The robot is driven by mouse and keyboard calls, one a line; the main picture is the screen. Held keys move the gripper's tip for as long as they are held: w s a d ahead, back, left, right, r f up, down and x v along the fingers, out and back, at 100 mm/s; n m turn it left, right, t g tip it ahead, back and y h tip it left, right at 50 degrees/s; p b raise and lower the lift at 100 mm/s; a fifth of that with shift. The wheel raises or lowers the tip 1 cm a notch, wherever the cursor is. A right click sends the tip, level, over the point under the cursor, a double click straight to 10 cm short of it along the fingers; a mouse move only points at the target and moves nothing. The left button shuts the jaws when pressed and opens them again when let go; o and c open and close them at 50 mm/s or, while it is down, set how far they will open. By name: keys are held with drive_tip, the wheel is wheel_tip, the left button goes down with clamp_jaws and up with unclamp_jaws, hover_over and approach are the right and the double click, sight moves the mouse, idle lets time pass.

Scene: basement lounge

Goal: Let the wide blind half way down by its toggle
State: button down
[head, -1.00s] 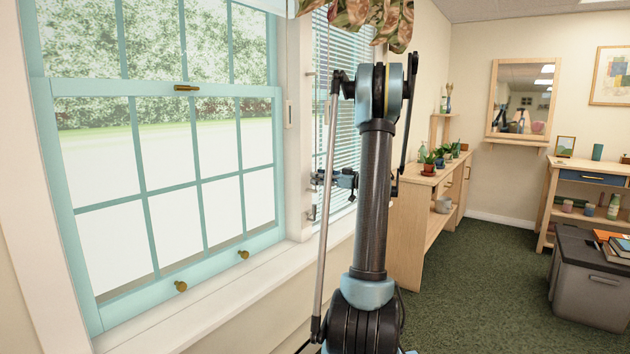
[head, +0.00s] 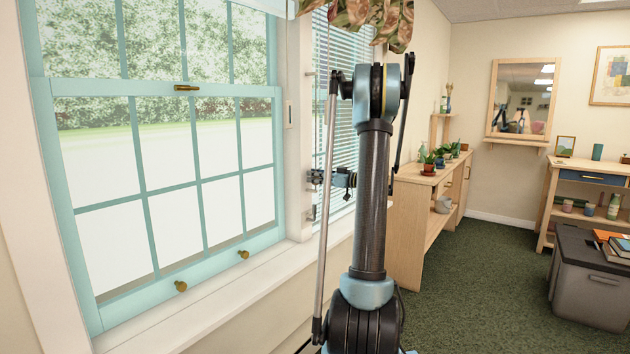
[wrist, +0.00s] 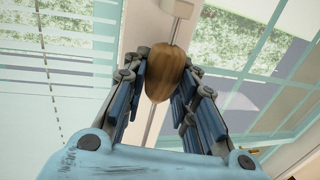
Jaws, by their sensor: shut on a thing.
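A brown wooden toggle (wrist: 167,73) hangs on a thin cord in the wrist view. My gripper (wrist: 167,85) has its fingers on both sides of the toggle and is shut on it. In the head view my gripper (head: 316,177) is at the wall strip between two windows, and the toggle cannot be made out there. A slatted blind (head: 341,110) covers much of the far window, partly hidden by my arm. A small white edge (head: 291,8) shows at the top of the near window. I cannot tell which blind is the wide one.
The near window (head: 188,90) has a teal frame and a white sill (head: 200,315). A patterned valance (head: 365,18) hangs above my arm. A wooden shelf unit with plants (head: 420,210) stands beyond.

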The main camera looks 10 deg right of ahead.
wheel_tip(320, 180, up, 17)
drive_tip(key=shift+w+r, duration=0.1)
drive_tip(key=shift+r, duration=0.1)
drive_tip(key=shift+d, duration=0.1)
idle(0.3)
drive_tip(key=c, duration=1.2)
unclamp_jaws()
drive_tip(key=shift+c, duration=0.2)
drive_tip(key=v, duration=1.2)
drive_tip(key=shift+f, duration=0.1)
